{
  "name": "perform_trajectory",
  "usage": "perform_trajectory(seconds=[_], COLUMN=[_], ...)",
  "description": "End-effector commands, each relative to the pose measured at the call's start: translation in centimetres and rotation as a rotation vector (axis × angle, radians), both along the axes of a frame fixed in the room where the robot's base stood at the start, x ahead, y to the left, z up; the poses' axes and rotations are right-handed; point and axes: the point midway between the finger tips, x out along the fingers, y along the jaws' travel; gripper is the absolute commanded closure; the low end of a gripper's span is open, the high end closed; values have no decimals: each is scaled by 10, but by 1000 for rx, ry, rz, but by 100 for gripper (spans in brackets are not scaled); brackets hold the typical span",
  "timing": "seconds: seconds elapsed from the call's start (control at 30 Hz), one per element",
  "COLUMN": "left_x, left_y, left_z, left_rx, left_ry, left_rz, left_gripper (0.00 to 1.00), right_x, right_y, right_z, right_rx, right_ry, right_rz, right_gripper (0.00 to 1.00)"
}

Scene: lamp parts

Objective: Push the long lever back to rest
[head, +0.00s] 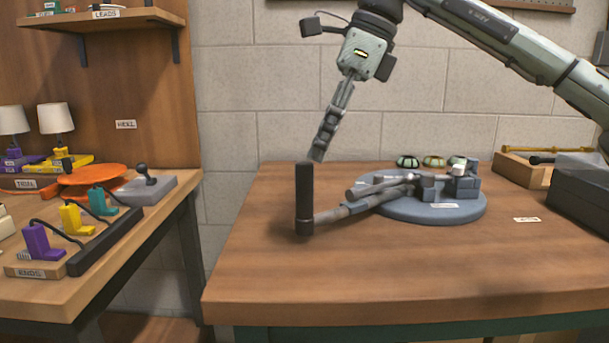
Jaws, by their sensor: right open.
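The long lever (352,208) is a grey bar. It sticks out to the left from a round blue-grey base (470,211) on the table. A dark upright cylinder (304,185) stands at its left end, beyond the base's rim. A shorter grey lever (378,187) lies above and beside it on the base. My right gripper (318,154) hangs down, slightly tilted, with its fingertips close to the top of the dark cylinder. It is seen side-on, open, with nothing visible in it. I cannot tell whether it touches the cylinder. My left gripper is out of view.
Small green and tan domes (434,162) sit behind the base. A wooden tray (520,170) and a dark box (582,195) stand at the right. The table's front (400,275) is clear. A left bench (115,262) holds plugs and lamps across a gap.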

Motion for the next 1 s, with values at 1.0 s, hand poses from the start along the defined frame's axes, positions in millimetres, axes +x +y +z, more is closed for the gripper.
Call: perform_trajectory(seconds=[1.0], left_x=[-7], left_y=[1], left_z=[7], left_rx=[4], left_ry=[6], left_rz=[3], left_gripper=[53], right_x=[4], right_y=[30], right_z=[-71], right_rx=[2], right_ry=[1], right_rz=[2], right_gripper=[68])
